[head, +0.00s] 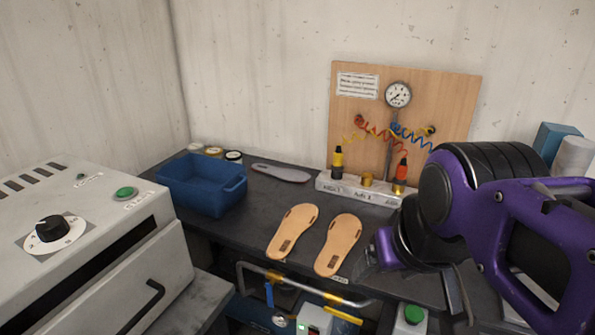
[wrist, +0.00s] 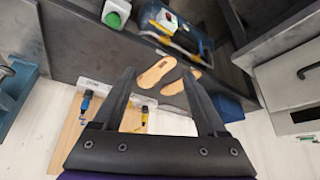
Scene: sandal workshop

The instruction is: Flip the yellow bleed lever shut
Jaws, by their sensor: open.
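A yellow lever (head: 343,315) shows at the bottom of the head view, on the blue machine (head: 258,313) below the bench front. It sticks out to the right, sloping slightly down. A blue lever (head: 268,294) hangs further left on the same machine.
Two tan insoles (head: 292,231) lie on the dark bench (head: 245,228). A blue bin (head: 202,186) and a grey sole (head: 281,173) are behind. A gauge board (head: 453,95) stands at the wall. A green button box (head: 412,316) is right of the lever. A white machine (head: 120,215) fills the left.

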